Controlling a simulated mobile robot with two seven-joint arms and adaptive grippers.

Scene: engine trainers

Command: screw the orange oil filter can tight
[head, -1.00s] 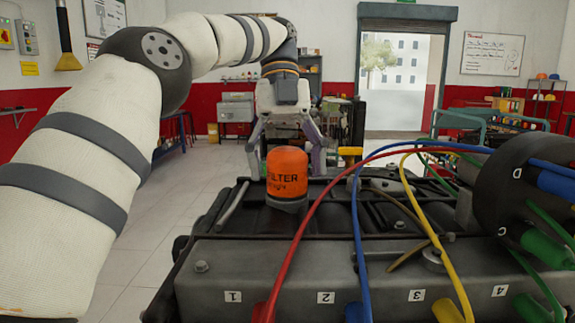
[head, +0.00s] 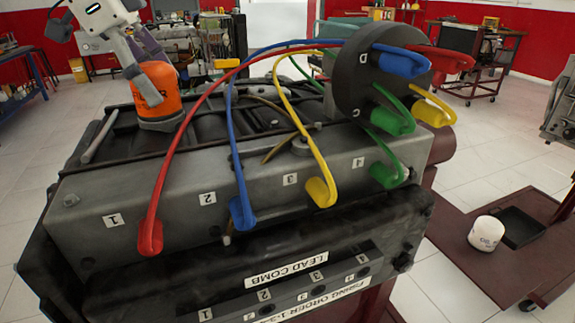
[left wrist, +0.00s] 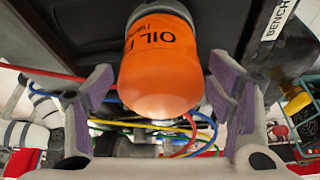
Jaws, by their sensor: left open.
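The orange oil filter can (head: 158,92) stands on the black top of the engine (head: 130,185), at its far left in the head view. It fills the upper middle of the left wrist view (left wrist: 160,65), with black lettering showing. My left gripper (head: 140,62) is at the can from its far side. In the left wrist view its purple-padded fingers (left wrist: 160,92) are spread, one on each side of the can, with a gap visible at both sides. The can's seat is largely hidden. My right gripper is in neither view.
A white can (head: 486,233) and a black tray (head: 520,227) are on a dark red stand at right. Pale floor is clear at left.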

